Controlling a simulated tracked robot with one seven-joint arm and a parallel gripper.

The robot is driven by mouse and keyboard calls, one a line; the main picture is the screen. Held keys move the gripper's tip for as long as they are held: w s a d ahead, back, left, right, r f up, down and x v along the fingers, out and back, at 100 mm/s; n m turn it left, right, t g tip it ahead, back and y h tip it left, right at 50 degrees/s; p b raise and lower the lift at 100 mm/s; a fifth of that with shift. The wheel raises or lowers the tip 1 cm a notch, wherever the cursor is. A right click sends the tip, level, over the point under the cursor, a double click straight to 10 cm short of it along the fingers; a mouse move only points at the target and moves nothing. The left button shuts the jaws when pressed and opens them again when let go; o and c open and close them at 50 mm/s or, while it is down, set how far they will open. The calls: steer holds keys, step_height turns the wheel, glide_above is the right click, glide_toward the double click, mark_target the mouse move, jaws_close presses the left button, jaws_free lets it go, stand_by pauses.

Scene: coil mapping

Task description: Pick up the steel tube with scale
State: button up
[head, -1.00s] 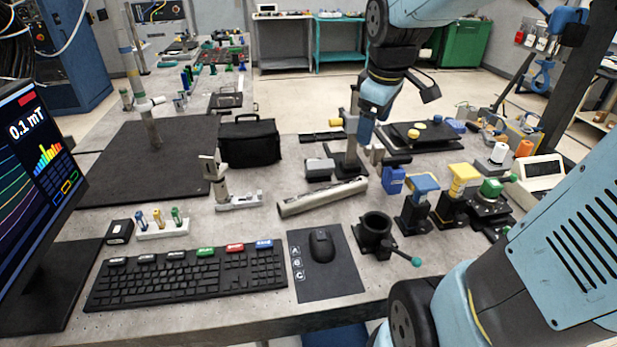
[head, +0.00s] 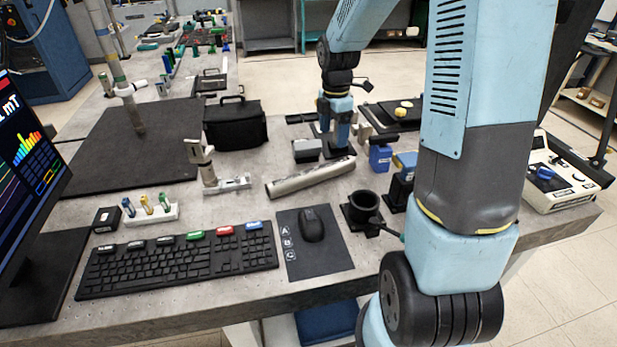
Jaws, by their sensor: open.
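The steel tube with scale (head: 298,183) is a long grey tube lying on the bench in the middle of the head view, slanting up to the right. Scale markings are too small to read. My gripper (head: 334,138) points downward just above and behind the tube's right end in the picture. A dark stand base behind the fingers is partly hidden.
The keyboard (head: 180,258) and mouse pad (head: 313,262) lie in front.

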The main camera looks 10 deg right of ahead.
mark_target(333, 163)
step_height(333, 163, down, 8)
steer(key=shift+r, duration=0.1)
steer(key=shift+w+d+f, duration=0.1)
steer(key=shift+d+f, duration=0.05)
steer(key=shift+f, duration=1.15)
steer(key=shift+w+d+f, duration=0.1)
steer(key=shift+f, duration=1.2)
steer(key=shift+c, duration=0.4)
jaws_close()
steer(key=shift+r, duration=0.1)
